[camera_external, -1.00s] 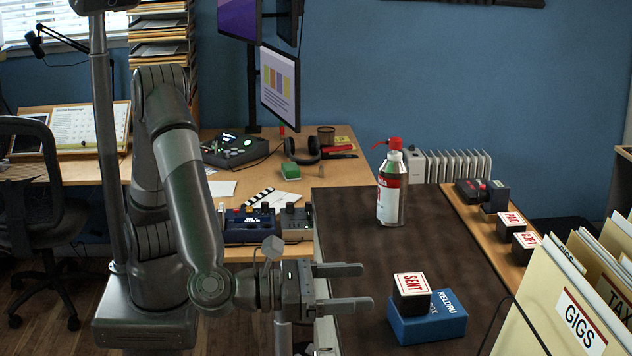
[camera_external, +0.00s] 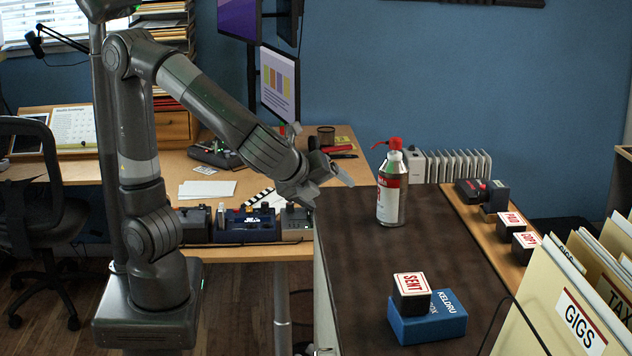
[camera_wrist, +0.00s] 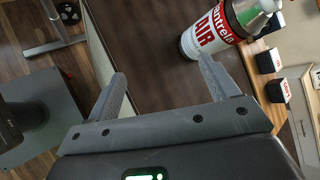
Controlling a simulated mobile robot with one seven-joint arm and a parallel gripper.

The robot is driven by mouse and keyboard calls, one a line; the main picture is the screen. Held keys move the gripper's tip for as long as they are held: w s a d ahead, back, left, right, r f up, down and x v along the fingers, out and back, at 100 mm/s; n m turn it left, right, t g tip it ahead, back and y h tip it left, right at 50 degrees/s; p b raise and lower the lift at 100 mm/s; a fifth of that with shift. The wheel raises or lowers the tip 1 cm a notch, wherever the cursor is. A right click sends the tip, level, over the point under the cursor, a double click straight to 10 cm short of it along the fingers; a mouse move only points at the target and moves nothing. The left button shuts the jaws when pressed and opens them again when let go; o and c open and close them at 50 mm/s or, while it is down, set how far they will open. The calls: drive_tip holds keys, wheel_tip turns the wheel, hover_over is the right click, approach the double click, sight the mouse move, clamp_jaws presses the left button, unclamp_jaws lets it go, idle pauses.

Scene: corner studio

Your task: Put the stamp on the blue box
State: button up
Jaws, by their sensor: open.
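A black stamp with a white label reading SENT (camera_external: 411,290) sits on top of the blue box (camera_external: 436,322), toward its left side, on the dark brown desk mat. My gripper (camera_external: 342,178) is raised above the far left part of the mat, well away from the stamp and the box. In the wrist view my gripper (camera_wrist: 165,85) has its two fingers spread apart with nothing between them. The SENT stamp and the blue box are not seen in the wrist view.
A red and white air can (camera_external: 390,190) stands near my gripper; it also shows beyond the fingers in the wrist view (camera_wrist: 212,35). Stamps marked PAID (camera_external: 511,224) and COPY (camera_external: 525,245) stand on the right wooden strip. Folders (camera_external: 570,300) fill the right front. The middle mat is clear.

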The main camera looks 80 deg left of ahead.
drive_tip(key=s+a+f+n+g+h, duration=0.2)
drive_tip(key=s+a+n+h, duration=0.4)
drive_tip(key=s+a+n, duration=0.6)
drive_tip(key=s+n, duration=0.3)
drive_tip(key=n, duration=0.3)
drive_tip(key=shift+s+f+h, duration=0.15)
drive_tip(key=shift+s+h, duration=0.15)
drive_tip(key=shift+h, duration=0.1)
